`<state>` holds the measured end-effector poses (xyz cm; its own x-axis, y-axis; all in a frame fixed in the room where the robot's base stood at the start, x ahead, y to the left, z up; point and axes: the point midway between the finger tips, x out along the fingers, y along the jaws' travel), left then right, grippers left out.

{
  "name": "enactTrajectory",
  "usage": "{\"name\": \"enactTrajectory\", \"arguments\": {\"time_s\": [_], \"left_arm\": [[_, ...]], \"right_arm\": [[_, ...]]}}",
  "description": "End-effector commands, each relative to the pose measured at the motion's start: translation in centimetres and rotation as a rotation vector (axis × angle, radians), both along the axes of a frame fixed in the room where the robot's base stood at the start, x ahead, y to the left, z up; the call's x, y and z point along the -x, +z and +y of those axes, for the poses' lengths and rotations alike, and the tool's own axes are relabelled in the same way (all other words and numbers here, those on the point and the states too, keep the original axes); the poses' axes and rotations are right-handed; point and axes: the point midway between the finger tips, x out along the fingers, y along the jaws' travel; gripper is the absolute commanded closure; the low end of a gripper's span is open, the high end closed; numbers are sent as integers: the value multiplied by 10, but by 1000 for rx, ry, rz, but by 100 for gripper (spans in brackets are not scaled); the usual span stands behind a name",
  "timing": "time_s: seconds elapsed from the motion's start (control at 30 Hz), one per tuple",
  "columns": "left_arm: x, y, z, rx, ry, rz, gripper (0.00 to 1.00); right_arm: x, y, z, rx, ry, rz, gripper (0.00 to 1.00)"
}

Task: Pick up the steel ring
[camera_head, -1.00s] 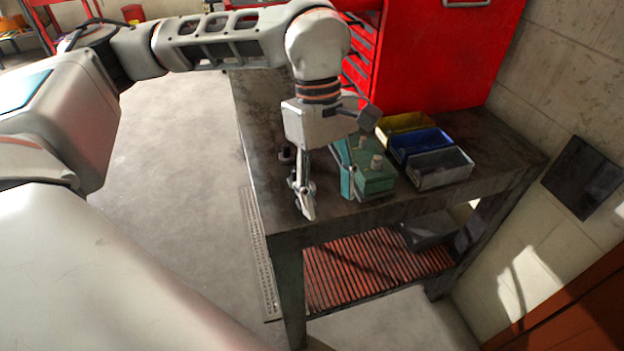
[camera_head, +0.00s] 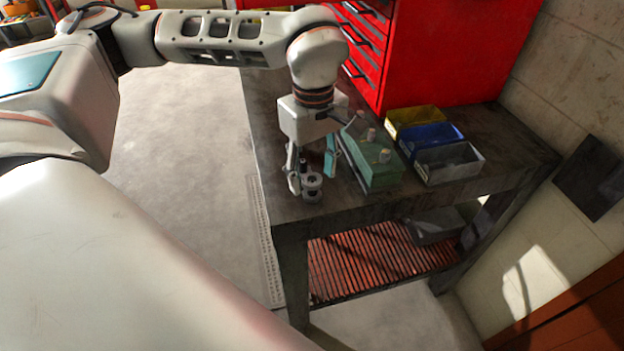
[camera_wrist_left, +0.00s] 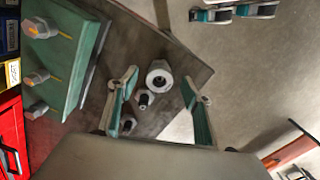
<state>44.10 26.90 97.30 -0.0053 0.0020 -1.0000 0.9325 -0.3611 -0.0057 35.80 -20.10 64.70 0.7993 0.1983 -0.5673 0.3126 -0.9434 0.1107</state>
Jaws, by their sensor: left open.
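The steel ring (camera_head: 312,187), a thick grey ring with a dark hole, lies on the dark bench near its front left corner. It also shows in the left wrist view (camera_wrist_left: 159,77), flat and in the gap between my fingertips, nearer the camera's top edge than two small posts. My left gripper (camera_head: 313,175) is open and empty, pointing down over the ring. Its fingers also show in the left wrist view (camera_wrist_left: 160,84), one on each side of the ring. I cannot tell the exact height of the fingertips above the bench.
A small dark-topped post (camera_wrist_left: 145,98) stands close beside the ring, another (camera_wrist_left: 128,122) beyond it. Yellow, blue and grey bins (camera_head: 447,165) and a red cabinet (camera_head: 445,55) are behind.

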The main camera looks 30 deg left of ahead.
Motion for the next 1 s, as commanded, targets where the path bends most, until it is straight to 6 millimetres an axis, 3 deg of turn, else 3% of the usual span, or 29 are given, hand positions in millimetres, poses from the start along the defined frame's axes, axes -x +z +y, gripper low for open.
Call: {"name": "enactTrajectory", "arguments": {"time_s": [0.27, 0.4, 0.77, 1.0], "left_arm": [[0, -3, 0, 1, 1, -2, 51], [0, -3, 0, 0, 0, -1, 87], [0, -2, 0, 1, 0, -2, 91], [-1, 15, 0, 1, 0, -5, 91]], "right_arm": [[0, 0, 0, 0, 0, 0, 60], [-1, 0, 0, 0, -1, -1, 60], [-1, 1, 0, 0, 0, -3, 60], [-2, 3, 0, 1, -1, -5, 60]]}}
